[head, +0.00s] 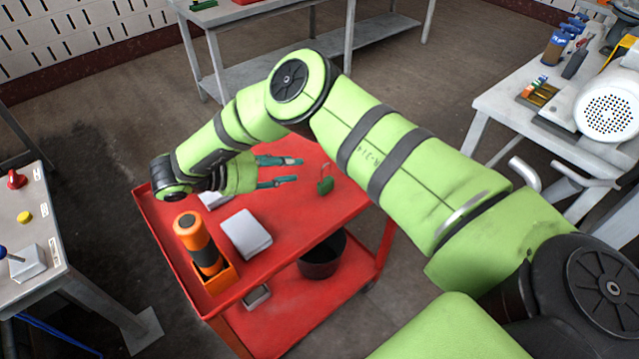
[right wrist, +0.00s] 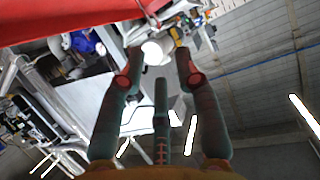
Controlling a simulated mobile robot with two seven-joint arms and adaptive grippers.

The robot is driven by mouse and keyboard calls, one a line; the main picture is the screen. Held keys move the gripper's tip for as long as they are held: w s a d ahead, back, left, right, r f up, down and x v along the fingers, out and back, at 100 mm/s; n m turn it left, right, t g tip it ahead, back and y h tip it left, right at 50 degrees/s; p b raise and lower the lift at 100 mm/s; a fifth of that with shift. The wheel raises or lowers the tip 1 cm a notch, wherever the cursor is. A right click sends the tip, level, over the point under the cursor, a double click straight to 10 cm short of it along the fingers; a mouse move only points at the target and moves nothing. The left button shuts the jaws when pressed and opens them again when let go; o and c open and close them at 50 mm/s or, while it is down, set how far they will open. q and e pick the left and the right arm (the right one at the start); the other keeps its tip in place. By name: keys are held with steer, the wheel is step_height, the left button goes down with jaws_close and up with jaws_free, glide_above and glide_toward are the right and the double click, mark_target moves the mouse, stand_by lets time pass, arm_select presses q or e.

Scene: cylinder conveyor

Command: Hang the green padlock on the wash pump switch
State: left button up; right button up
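The green padlock (head: 325,184) stands on the top of the red cart (head: 285,258), its thin shackle pointing up. My right gripper (head: 297,170) is open just left of the padlock, its teal fingers spread and pointing right towards it. Nothing is between the fingers, and they do not appear to touch the padlock. In the right wrist view the open fingers (right wrist: 159,62) show empty, and I cannot make out the padlock there. A control panel (head: 30,215) at the left carries a red switch (head: 15,179); its labels are too small to read. My left gripper is not in view.
The cart also holds a white box (head: 246,234) and an orange-and-black cylinder (head: 197,243) in an orange holder. A black bucket (head: 322,262) sits on its lower shelf. A bench with tools (head: 490,98) stands at the right. Open floor lies between cart and panel.

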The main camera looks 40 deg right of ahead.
mark_target(326, 178)
steer(key=x, duration=0.2)
steer(key=f+p+x, duration=0.1)
steer(key=x, duration=0.4)
steer(key=shift+s+a+f+p, duration=0.2)
steer(key=shift+a+f+p, duration=0.05)
steer(key=shift+a+p, duration=0.1)
steer(key=shift+d+f, duration=0.25)
steer(key=shift+d, duration=0.15)
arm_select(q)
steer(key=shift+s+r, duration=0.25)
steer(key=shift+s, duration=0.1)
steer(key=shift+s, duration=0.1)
arm_select(e)
steer(key=shift+c, duration=0.4)
steer(key=shift+a, duration=0.1)
jaws_close()
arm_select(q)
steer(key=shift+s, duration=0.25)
